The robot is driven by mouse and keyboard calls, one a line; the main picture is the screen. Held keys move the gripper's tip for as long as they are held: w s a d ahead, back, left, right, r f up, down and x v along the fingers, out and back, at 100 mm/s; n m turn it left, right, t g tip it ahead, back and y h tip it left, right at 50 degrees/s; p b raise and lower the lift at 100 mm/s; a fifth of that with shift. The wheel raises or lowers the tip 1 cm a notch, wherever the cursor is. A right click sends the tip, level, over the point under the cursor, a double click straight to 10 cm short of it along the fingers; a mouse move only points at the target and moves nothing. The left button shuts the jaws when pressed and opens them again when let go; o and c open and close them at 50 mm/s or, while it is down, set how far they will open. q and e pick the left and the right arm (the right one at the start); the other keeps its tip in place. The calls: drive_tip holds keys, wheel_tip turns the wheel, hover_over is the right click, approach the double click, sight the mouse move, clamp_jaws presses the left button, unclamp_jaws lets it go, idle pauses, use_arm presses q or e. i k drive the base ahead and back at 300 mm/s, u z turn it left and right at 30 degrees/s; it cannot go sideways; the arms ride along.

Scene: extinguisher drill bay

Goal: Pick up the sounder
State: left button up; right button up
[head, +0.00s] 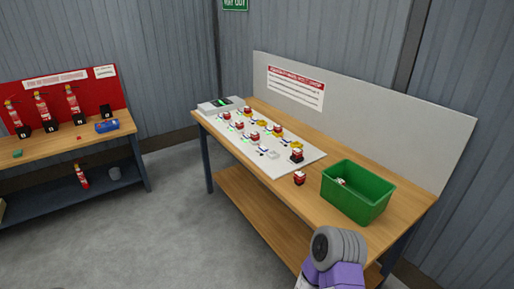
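A small red and white device (299,178), which looks like a sounder, stands loose on the wooden bench (395,212) between the pale board (312,162) and the green bin. Another red device with a dark base (297,155) sits on the board's near corner. Several smaller red, white and yellow pieces are spread along the board. They are too small to tell which of them is a sounder. A grey and purple arm part of mine shows at the bottom, in front of the bench. No gripper fingers are in view.
A green bin (352,203) stands on the bench's near end, with a red and white piece inside. A grey panel box (220,104) sits at the far end. A second bench (60,140) with extinguishers stands at left. The floor between the benches is clear.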

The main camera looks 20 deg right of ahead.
sight(297, 153)
drive_tip(key=u, duration=0.3)
drive_tip(key=i, duration=1.1)
drive_tip(key=z, duration=0.3)
